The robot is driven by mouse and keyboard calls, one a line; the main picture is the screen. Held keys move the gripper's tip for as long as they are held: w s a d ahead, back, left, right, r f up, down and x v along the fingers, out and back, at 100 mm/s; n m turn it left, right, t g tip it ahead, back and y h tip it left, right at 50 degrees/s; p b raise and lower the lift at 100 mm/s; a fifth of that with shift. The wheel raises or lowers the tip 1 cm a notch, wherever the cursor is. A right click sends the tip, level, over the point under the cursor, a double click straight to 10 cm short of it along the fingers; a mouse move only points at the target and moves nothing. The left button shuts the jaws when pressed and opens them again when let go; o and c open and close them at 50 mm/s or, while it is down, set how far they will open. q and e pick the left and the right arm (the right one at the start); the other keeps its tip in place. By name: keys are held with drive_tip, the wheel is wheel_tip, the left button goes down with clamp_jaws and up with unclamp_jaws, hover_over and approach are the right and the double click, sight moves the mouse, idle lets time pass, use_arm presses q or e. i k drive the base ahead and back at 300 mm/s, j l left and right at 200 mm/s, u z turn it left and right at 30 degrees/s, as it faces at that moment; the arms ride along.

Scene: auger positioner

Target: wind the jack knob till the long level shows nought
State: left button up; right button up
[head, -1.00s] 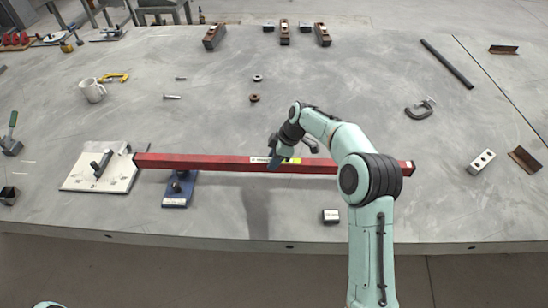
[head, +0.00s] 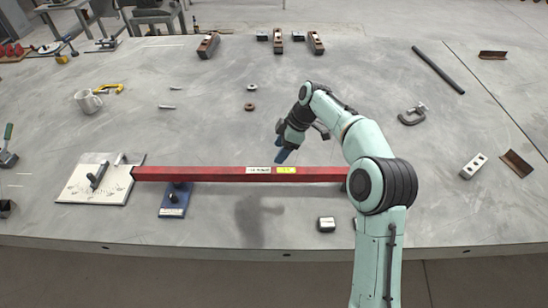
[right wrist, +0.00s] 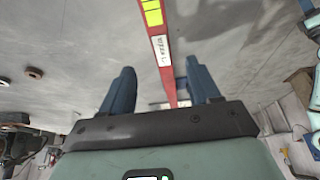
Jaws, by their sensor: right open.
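The long level, a red bar (head: 215,174), lies left to right near the table's front. A white label and yellow vial window (head: 286,170) are on it; the bubble is too small to read. Its left part rests over a blue jack (head: 173,203) with a dark post; the knob cannot be made out clearly. The bar's left end meets a white marked plate (head: 82,190) with a dark handle. My right gripper (head: 282,156) is open and empty above the bar, near the vial. In the right wrist view the bar (right wrist: 167,75) shows between the blue fingertips (right wrist: 160,64). My left gripper is out of view.
A mug (head: 88,101), a clamp (head: 412,115) and a drilled block (head: 477,165) stand farther off. The table between the jack and the small block is clear.

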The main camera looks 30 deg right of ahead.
sight(172, 196)
drive_tip(key=k, duration=1)
